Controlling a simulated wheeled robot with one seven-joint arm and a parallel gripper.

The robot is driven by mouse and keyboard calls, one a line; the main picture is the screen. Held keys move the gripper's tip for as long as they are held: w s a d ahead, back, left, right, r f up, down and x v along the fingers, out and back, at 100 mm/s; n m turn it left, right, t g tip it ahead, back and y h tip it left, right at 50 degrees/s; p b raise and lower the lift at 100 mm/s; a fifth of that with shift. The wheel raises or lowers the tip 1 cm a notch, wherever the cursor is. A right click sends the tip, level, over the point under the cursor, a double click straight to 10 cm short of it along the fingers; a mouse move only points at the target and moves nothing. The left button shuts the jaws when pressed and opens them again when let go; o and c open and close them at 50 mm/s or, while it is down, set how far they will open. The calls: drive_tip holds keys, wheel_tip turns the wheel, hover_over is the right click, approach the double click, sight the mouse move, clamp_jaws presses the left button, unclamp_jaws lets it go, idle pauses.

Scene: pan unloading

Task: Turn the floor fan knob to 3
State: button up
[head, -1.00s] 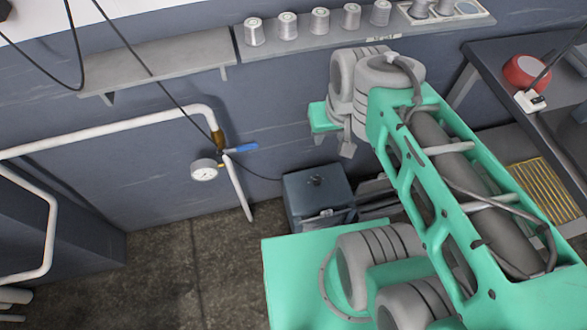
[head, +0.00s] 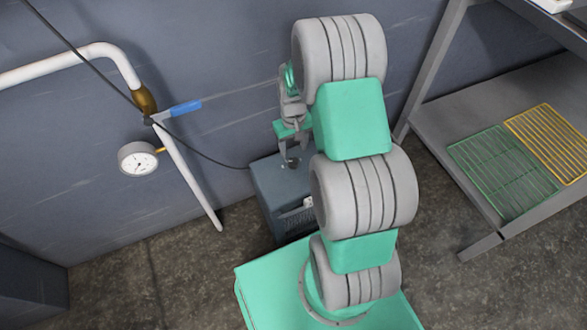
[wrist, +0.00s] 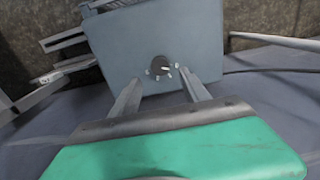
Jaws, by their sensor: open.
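The floor fan unit is a blue-grey box (head: 268,194) standing on the floor by the wall, partly hidden behind my arm in the head view. In the wrist view its face (wrist: 205,35) fills the upper middle. A small dark round knob (wrist: 160,66) sits on that face with several pale marks around it. A light pointer seems to lie toward the knob's right side, but the marks are too small to read. My gripper (wrist: 163,84) is open and empty, its two fingers pointing at the knob from either side, apparently short of it. In the head view my gripper (head: 290,158) is over the box's top.
A white pipe (head: 190,175) with a blue-handled valve (head: 185,108) and a gauge (head: 138,160) runs along the wall left of the box. A dark cable reaches the box. A metal shelf (head: 450,108) with green and yellow racks stands at right.

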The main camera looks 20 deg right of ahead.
sight(293, 161)
wheel_tip(293, 161, down, 7)
drive_tip(key=shift+b, duration=1.1)
drive_tip(key=shift+c, duration=0.5)
clamp_jaws()
